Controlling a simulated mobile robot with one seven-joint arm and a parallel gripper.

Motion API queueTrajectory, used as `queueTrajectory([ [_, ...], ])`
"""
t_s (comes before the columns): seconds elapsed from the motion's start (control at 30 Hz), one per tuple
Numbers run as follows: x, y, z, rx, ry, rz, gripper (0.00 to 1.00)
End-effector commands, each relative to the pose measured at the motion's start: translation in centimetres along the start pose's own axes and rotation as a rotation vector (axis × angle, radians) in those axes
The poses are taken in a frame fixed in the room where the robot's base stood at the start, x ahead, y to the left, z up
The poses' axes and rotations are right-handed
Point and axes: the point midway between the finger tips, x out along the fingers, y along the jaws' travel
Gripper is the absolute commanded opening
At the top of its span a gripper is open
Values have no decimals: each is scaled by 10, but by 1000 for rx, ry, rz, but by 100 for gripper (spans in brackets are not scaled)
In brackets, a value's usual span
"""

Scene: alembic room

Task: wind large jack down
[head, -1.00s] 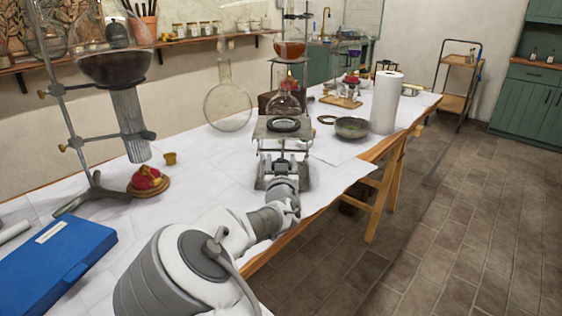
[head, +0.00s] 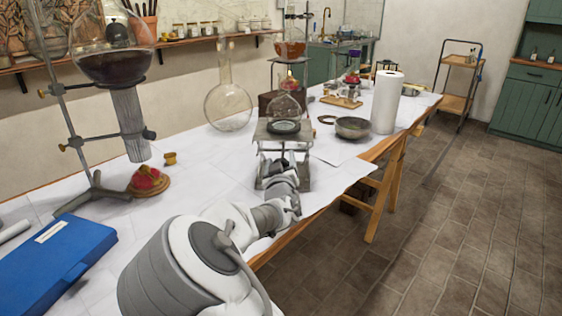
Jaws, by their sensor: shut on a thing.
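The large jack (head: 289,137) stands on the white-covered table, with a flat grey top plate over folding metal legs. A dark ring (head: 284,127) lies on the plate. A clear round glass vessel (head: 285,106) shows just above the ring; I cannot tell whether it rests on it or stands behind. My gripper (head: 278,166) is at the near side of the jack, below the plate, shut on the jack's knob. The fingertips and the knob are mostly hidden by my wrist and the jack's frame.
A tall clear flask (head: 228,106) stands left of the jack. A bowl (head: 352,128) and a paper roll (head: 387,103) stand to the right. A stand holds a large dark-filled flask (head: 114,66) at left, near a blue case (head: 55,262). The table's right edge is close to my arm.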

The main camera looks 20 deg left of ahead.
Motion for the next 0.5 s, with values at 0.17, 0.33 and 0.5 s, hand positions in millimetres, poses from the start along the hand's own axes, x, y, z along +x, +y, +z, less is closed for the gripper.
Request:
queueTrajectory([
  [0.17, 0, -2, 0, -107, -7, -2, 11],
  [0.33, 0, -2, 1, -179, -12, -2, 11],
  [0.5, 0, -2, 1, -215, -14, -1, 11],
])
